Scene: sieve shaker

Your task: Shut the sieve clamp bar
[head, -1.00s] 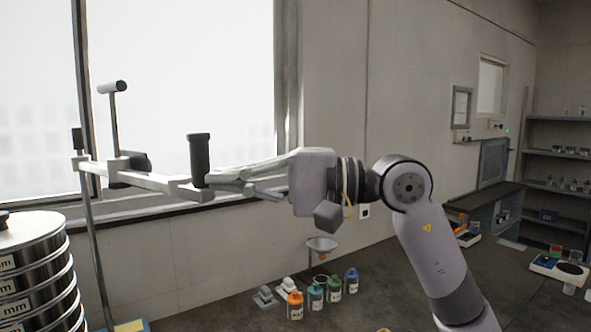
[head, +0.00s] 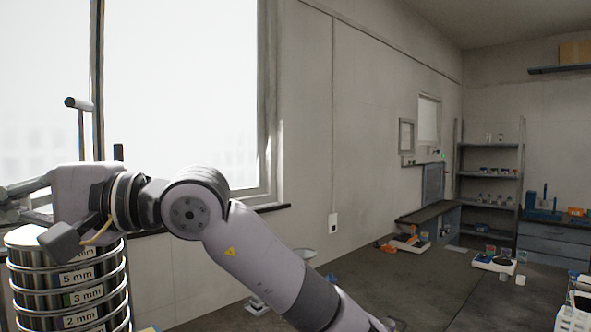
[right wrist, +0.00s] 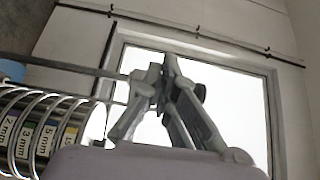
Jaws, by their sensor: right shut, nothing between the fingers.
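The sieve stack (head: 98,297) stands at the lower left of the head view, its lid partly behind my right wrist. The clamp bar's T-shaped screw handle (head: 80,103) rises above the stack. The black-topped post (head: 118,152) shows just right of it. The bar itself and its black grip are hidden or cut off in the head view. My right gripper (right wrist: 168,65) is shut and empty. It is above the stack at the head view's left edge, fingertips cut off. Contact with the bar cannot be told. Stack labels (right wrist: 40,140) show sideways in the right wrist view.
A window (head: 185,90) stands behind my right arm. A funnel (head: 305,254) shows partly behind my arm.

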